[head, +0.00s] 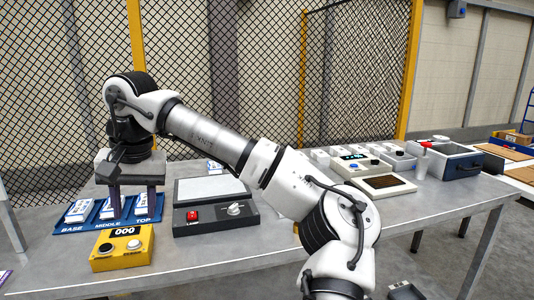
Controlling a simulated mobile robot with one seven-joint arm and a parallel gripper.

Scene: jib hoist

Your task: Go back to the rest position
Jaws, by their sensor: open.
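My gripper (132,204) is at the left of the head view, pointing down with its two fingers spread apart. It hangs over the blue tray (86,225) with the labels BASE, MIDDLE and TOP. White items with dark markings lie in the tray's sections, partly hidden behind the fingers. My arm stretches from the lower right across the middle of the view to the gripper. Whether the fingertips touch the tray cannot be told.
A yellow box (122,249) reading 000 stands in front of the tray. A dark console (216,215) with a red switch and knob stands right of it. Mesh fencing (255,60) stands behind the grey table (200,262).

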